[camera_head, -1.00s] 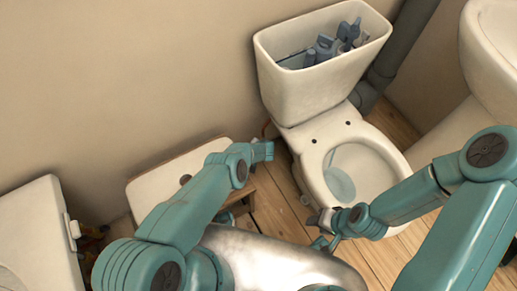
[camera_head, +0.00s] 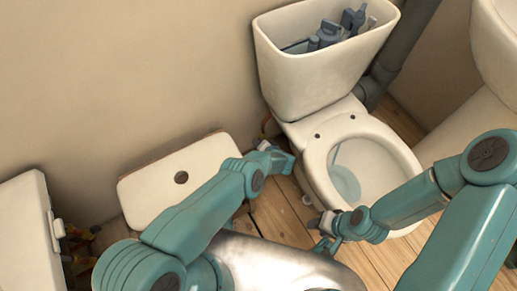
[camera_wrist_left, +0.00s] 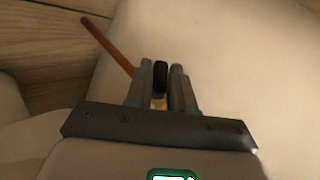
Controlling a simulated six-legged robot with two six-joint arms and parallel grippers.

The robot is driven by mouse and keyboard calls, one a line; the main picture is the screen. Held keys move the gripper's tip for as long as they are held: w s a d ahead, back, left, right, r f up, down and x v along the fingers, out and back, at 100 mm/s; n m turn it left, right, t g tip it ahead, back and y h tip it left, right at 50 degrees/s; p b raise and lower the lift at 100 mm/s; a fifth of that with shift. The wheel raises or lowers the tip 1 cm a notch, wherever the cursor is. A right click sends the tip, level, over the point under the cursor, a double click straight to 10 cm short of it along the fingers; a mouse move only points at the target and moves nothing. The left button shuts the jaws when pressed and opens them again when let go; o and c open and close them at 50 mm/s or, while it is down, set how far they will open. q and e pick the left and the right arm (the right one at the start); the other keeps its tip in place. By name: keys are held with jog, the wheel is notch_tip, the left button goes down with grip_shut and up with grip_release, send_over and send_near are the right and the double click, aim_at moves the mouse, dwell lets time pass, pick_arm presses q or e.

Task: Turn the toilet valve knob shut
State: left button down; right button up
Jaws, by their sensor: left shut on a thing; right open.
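The toilet (camera_head: 345,150) stands at the right of centre with its cistern open at the top. In the left wrist view the dark valve knob (camera_wrist_left: 160,76) sits between the two fingers of my left gripper (camera_wrist_left: 161,88), which is shut on it. A bit of yellow brass shows just below the knob, and a copper pipe (camera_wrist_left: 108,46) runs up to the left. In the head view my left gripper (camera_head: 280,157) is low beside the toilet's left side, and the knob is hidden there. My right gripper (camera_head: 327,235) is open and empty in front of the bowl.
The cistern lid (camera_head: 150,195), with a round hole, lies left of my left arm, close to the wall. A second white fixture (camera_head: 35,240) stands at the far left. A washbasin (camera_head: 495,50) and a grey pipe (camera_head: 400,50) are at the right. Wooden floor (camera_head: 275,215) shows between.

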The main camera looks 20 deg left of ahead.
pick_arm(q)
jog(key=shift+w+d+r, duration=0.1)
jog(key=shift+w+d, duration=0.05)
jog(key=shift+w, duration=0.1)
pick_arm(e)
jog(key=shift+f, duration=0.35)
pick_arm(q)
jog(key=c, duration=1.1)
grip_release()
jog(key=shift+o, duration=0.2)
jog(key=shift+s, duration=0.1)
